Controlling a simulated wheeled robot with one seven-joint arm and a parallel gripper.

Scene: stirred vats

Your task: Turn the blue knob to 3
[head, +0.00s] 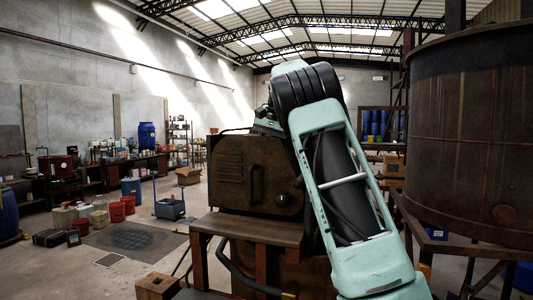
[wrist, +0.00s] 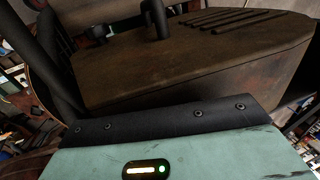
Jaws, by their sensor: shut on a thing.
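I cannot make out a blue knob in either view. A round dark knob (head: 283,199) shows on the front of a rusty brown box (head: 235,176), right of an upright handle (head: 256,186). Its colour and any numbers are too dark and small to read. My teal and black arm stands in front of the box's right side and may hide more of it. My gripper (wrist: 148,150) shows in the wrist view only as a teal housing with a lit strip. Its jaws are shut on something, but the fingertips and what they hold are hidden.
A brown bench (head: 246,229) stands below the box. A large rusty vat (head: 470,130) with railings fills the right. Red buckets (head: 117,212) and a blue drum (head: 147,135) are at the left. Open floor lies front left.

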